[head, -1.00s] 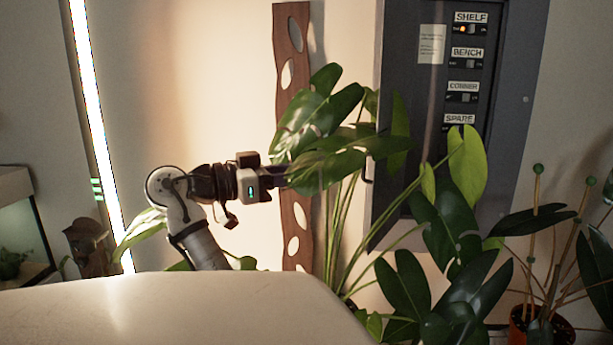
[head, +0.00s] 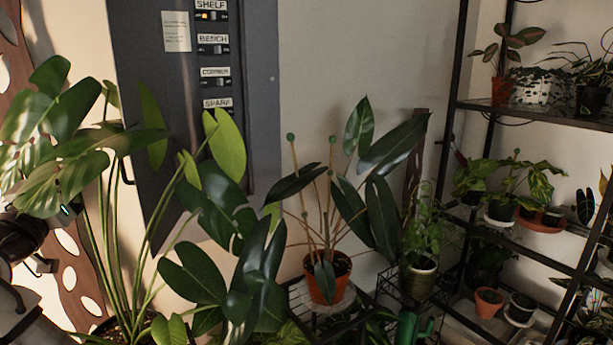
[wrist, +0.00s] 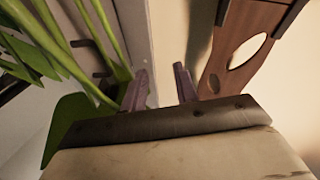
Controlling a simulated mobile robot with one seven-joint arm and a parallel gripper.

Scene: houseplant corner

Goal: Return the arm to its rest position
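My arm (head: 22,238) shows only in part at the left edge of the head view. Its gripper end is hidden behind large green leaves there. In the wrist view my gripper (wrist: 160,78) has its two fingers apart with nothing between them. Beyond the fingers are the pale wall and the edge of a grey panel. Green stems (wrist: 70,50) pass close on the left of the fingers. A brown board with oval holes (wrist: 245,55) stands close on the right.
A grey switch panel (head: 262,120) hangs on the wall, with an orange light lit beside SHELF. A big leafy plant (head: 60,120) stands before it. A potted plant (head: 327,278) and a black shelf rack (head: 452,110) with several pots fill the right.

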